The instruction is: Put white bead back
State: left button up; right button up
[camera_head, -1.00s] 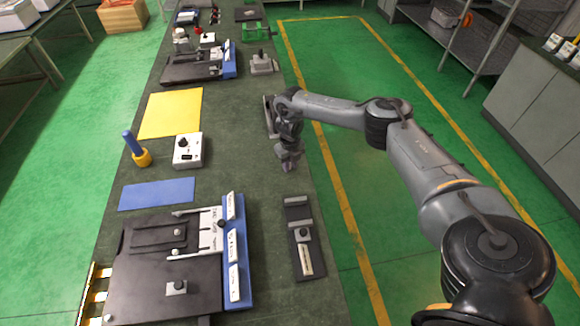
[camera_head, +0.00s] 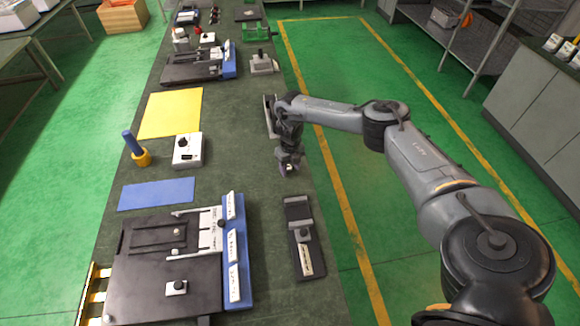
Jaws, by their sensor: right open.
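I cannot clearly make out a separate white bead. Small pale round parts sit on the black fixture (camera_head: 140,285) at the front left; one small pale knob (camera_head: 177,232) is near its slotted plate, and another pale piece (camera_head: 177,287) is nearer the front. A narrow black holder (camera_head: 304,252) with a dark knob and a pale strip lies to the right of the fixture. My right gripper (camera_head: 288,172) points down over the bench's right side, beyond the narrow holder, and is open. Whether anything lies between its fingers is too small to tell. My left gripper does not show.
Blue labelled blocks (camera_head: 235,262) line the fixture's right side. A blue mat (camera_head: 157,194), a yellow mat (camera_head: 171,113), a white control box (camera_head: 187,151) and a blue-handled tool in a yellow stand (camera_head: 137,148) lie along the bench. Bare bench surface (camera_head: 240,165) is free left of my right gripper.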

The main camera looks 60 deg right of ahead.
aim_at(290, 169)
pick_arm(q)
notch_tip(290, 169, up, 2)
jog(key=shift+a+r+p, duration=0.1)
jog(key=shift+p, duration=0.95)
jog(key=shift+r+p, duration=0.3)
pick_arm(e)
notch_tip(290, 169, up, 12)
jog(key=shift+r, duration=0.15)
